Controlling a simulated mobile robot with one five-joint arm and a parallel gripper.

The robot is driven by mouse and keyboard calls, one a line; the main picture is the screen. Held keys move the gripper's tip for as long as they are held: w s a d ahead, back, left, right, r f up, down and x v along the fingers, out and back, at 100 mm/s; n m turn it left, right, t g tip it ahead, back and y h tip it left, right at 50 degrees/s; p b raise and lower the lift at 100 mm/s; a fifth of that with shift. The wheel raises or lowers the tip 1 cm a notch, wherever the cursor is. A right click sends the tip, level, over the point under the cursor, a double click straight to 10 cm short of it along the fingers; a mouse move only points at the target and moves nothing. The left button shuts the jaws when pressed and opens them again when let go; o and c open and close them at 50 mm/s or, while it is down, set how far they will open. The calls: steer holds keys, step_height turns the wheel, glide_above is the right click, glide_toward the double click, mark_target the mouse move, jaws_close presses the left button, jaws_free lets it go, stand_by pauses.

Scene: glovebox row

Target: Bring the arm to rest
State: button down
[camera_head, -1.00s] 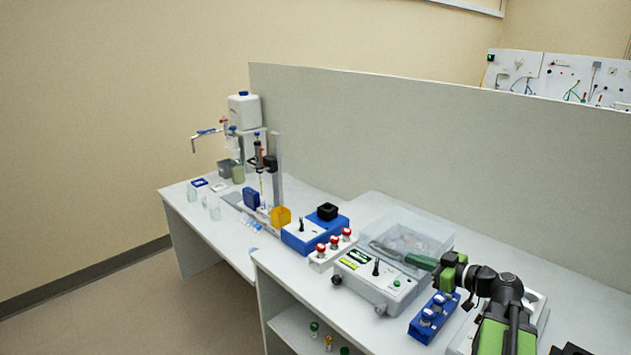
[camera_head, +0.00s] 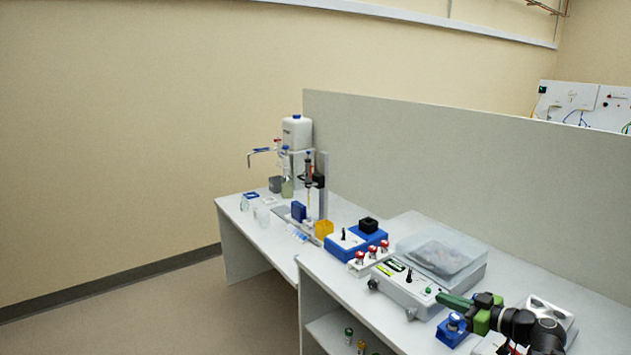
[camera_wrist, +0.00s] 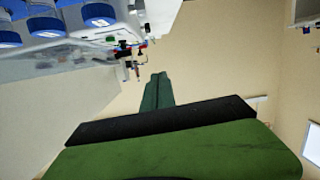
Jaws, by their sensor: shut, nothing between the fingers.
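My arm, green and black, shows at the lower right of the head view, over the near part of the bench. My gripper (camera_head: 456,301) points left toward the white instrument box and appears above the bench beside a blue rack. In the wrist view the green gripper fingers (camera_wrist: 158,92) lie together, shut and empty, with the wall behind them. That view is upside down, with the bench at the top.
A blue rack (camera_head: 444,335) with vials sits just below my gripper. Red-capped vials (camera_head: 371,254) stand farther left. A grey partition (camera_head: 430,165) runs behind the bench. Floor is clear at left.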

steer(key=s+a+f+n+g, duration=0.15)
steer(key=a+f+g, duration=0.25)
steer(key=a, duration=0.8)
steer(key=a+f+n+g, duration=0.2)
steer(key=a+f+g, duration=0.15)
steer(key=a, duration=0.85)
steer(key=s+a+f+m+g+h, duration=0.35)
steer(key=s+f, duration=0.25)
steer(key=f, duration=0.2)
steer(key=s+d+f+m+g+h, duration=0.1)
steer(key=s+d+f+m+h, duration=0.1)
steer(key=d+m+h, duration=0.4)
steer(key=s+d+m, duration=0.1)
steer(key=d+m, duration=0.1)
steer(key=d, duration=0.2)
steer(key=shift+f+m, duration=0.3)
steer(key=shift+f, duration=0.1)
